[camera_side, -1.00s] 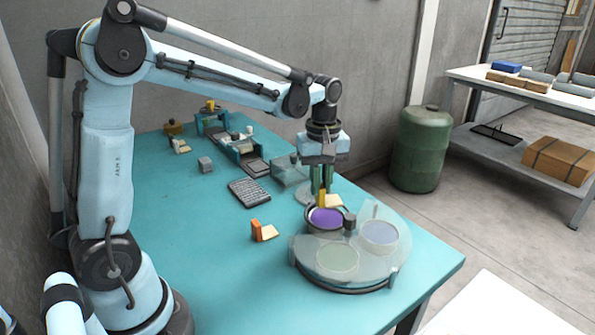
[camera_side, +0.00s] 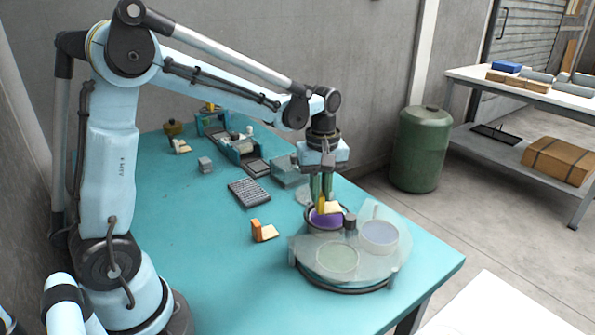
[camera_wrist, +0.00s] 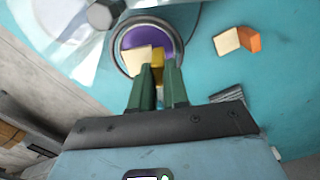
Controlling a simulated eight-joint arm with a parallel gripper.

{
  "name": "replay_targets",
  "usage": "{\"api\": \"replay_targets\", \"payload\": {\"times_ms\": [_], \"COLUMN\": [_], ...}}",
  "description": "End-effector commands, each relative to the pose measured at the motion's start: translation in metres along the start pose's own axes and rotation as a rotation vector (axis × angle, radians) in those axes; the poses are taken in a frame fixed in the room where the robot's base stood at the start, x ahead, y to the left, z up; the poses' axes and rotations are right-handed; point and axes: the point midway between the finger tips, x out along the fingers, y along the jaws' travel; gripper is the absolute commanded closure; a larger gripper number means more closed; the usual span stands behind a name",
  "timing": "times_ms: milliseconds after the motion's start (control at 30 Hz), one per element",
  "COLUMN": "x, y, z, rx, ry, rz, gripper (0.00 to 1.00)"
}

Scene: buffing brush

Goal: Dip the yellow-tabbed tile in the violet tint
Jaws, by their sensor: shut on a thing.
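The yellow-tabbed tile is cream with a yellow tab; its cream plate shows in the wrist view (camera_wrist: 136,60) and in the side view (camera_side: 333,208). My gripper (camera_side: 321,196), with green fingers, is shut on the yellow tab (camera_wrist: 158,57). The violet tint (camera_side: 322,219) lies in a round dark-rimmed pot at the edge of the turntable. The tile is over the violet surface (camera_wrist: 158,36), inside the rim's outline. I cannot tell whether it touches the tint.
A clear cover (camera_side: 370,215) lies over the turntable, with greenish (camera_side: 338,257) and bluish (camera_side: 380,234) pots under it. An orange-tabbed tile (camera_side: 264,231) stands on the teal table to the left. A dark ridged pad (camera_side: 248,193) lies farther back.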

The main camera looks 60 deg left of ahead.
Motion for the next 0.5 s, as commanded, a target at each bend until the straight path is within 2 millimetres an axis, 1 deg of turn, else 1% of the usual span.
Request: {"api": "replay_targets", "payload": {"times_ms": [233, 500], "x": [0.0008, 0.0079], "y": [0.0, 0.0003], "z": [0.0001, 0.0], "rx": [0.0, 0.0], "ry": [0.0, 0.0], "rz": [0.0, 0.0], "gripper": [1.0, 1.0]}}
